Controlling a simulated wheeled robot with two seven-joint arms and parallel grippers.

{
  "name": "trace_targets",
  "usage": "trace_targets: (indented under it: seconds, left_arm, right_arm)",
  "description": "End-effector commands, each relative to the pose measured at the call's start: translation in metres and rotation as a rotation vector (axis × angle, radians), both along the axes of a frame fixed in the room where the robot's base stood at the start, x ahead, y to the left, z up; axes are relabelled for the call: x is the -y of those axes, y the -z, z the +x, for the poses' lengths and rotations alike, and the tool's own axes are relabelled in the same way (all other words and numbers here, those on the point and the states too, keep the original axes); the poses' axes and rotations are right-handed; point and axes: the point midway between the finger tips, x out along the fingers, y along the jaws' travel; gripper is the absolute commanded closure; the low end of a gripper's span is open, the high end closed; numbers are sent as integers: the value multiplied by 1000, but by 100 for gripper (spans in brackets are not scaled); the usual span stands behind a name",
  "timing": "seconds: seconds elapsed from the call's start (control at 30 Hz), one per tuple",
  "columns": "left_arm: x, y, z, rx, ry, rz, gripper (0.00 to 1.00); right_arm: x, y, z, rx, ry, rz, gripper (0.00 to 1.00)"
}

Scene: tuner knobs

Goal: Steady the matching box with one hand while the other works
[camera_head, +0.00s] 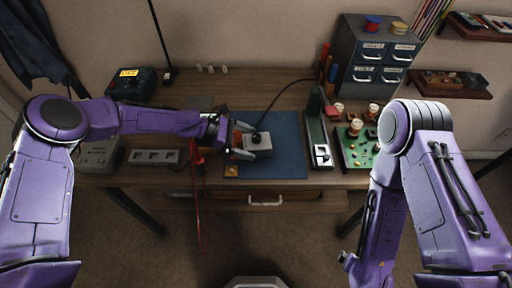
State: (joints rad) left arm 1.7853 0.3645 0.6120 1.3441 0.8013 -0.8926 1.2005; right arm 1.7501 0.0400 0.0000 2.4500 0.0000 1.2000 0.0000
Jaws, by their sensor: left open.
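The matching box is a small light grey box (259,149) with a black knob (256,138) on top. It sits on the blue mat (285,125) near the desk's front. My left gripper (243,141) is open at the box's left side, one finger towards its far edge and one towards its near edge. I cannot tell whether the fingers touch it. My right forearm hangs down in front of the desk at the right, and its gripper is out of view below.
A green board (359,154) with several knobs stands right of a narrow tray (319,143). A drawer cabinet (375,60) is at the back right. A red cable (201,215) hangs over the front edge. A grey panel (153,157) lies left. The mat's right part is clear.

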Motion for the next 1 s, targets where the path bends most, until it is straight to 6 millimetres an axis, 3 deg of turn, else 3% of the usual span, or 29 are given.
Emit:
trace_targets:
  seconds: [0.03,0.2,0.5,0.53,0.63,1.0]
  left_arm:
    - [7,8,-1,0,2,0,0]
    - [20,13,0,1,0,0,0]
    - [22,12,0,1,0,0,0]
    - [22,12,0,1,0,0,3]
    - [22,12,0,1,0,0,34]
    - [22,12,0,1,0,0,36]
  right_arm:
    - [0,9,0,0,0,0,0]
    - [0,16,0,0,0,0,0]
    - [0,16,0,0,0,0,0]
    - [0,16,0,0,0,0,0]
    - [0,16,0,0,0,0,0]
    - [0,16,0,0,0,0,0]
